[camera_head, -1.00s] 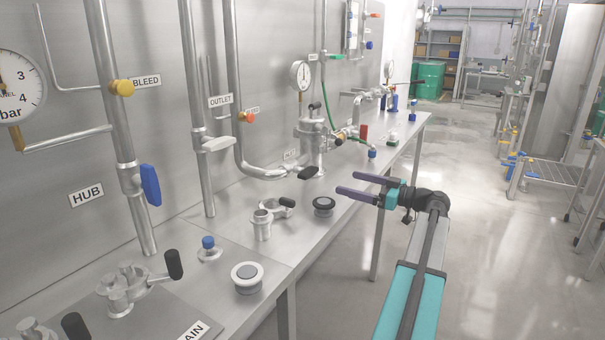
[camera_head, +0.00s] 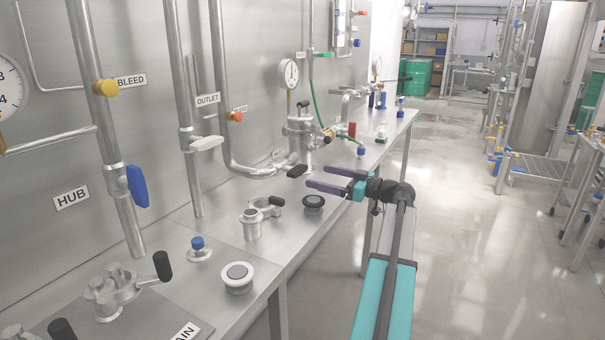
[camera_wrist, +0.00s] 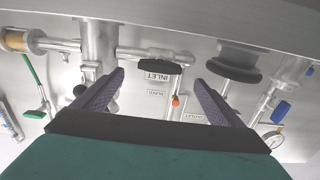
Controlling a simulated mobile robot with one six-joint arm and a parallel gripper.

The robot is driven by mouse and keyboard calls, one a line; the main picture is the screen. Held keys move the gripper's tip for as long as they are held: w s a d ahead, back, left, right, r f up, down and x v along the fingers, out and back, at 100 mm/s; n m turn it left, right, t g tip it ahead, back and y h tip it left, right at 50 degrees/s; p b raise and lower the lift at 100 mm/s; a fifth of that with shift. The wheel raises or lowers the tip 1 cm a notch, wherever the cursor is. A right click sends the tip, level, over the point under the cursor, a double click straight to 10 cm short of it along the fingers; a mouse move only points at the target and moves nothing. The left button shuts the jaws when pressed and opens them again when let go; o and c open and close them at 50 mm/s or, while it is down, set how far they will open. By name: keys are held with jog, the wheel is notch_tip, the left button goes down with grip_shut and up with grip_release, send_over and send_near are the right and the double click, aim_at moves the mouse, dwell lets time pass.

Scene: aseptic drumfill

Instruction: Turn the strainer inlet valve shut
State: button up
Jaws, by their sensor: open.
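The strainer inlet valve shows as a black lever handle (camera_head: 297,171) on the steel pipe at the foot of the strainer (camera_head: 300,138).
A black round knob (camera_head: 313,203) stands on the bench (camera_head: 225,237) just below my gripper and shows large in the wrist view (camera_wrist: 233,62).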

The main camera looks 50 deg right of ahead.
aim_at(302, 172)
jog(key=shift+x, duration=3.95)
jog(key=shift+c, duration=0.2)
jog(key=c, duration=1)
